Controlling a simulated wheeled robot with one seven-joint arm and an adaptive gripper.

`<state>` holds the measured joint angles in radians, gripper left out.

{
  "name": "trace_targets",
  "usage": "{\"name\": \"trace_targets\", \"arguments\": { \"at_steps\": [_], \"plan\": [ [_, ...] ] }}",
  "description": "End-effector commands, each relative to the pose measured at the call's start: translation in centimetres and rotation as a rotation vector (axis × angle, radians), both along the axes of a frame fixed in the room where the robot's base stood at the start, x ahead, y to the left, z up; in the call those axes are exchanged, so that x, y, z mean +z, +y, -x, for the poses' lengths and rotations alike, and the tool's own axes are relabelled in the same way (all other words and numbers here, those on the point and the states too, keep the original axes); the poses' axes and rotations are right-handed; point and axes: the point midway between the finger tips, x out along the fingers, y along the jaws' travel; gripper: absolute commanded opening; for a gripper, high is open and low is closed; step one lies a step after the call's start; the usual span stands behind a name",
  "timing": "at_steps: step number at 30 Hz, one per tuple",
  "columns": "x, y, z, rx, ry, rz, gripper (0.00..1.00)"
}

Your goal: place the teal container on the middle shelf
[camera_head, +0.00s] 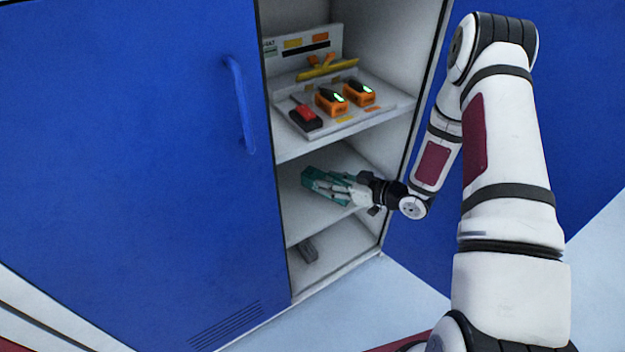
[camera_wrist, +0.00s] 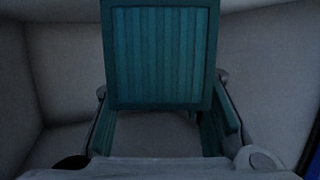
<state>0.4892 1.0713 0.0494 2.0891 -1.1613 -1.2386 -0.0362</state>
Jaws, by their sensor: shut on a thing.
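The teal container (camera_head: 316,184) is inside the open cabinet, at the middle shelf (camera_head: 296,215). My gripper (camera_head: 338,186) reaches in from the right and is shut on the teal container. In the wrist view the ribbed teal face of the container (camera_wrist: 160,58) fills the upper middle, with the gripper's fingers (camera_wrist: 165,125) on either side of it. The container's underside is hidden, so I cannot tell whether it rests on the shelf or is held just above it.
The upper shelf (camera_head: 292,148) holds a tray with two orange devices (camera_head: 331,101), a red and black item (camera_head: 305,117) and a yellow part (camera_head: 327,68). A small dark grey object (camera_head: 308,250) lies on the bottom level. A blue door (camera_head: 130,150) is at the left.

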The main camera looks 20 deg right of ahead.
Motion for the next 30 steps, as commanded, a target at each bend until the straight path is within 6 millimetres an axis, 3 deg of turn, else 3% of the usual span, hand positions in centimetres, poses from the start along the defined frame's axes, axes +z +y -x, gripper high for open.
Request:
{"name": "trace_targets", "arguments": {
  "at_steps": [3, 9, 17, 24, 30],
  "plan": [
    [-0.4, 1.3, -2.7, 0.004, -0.005, 0.000, 0.05],
    [-0.6, 2.4, -5.4, 0.001, -0.003, 0.000, 0.05],
    [-0.7, 3.1, -7.0, 0.001, -0.004, 0.000, 0.05],
    [-4.1, 3.2, -7.0, 0.000, -0.001, -0.001, 0.05],
    [-4.1, 3.1, -7.1, 0.000, -0.002, -0.001, 0.05]
  ]
}}
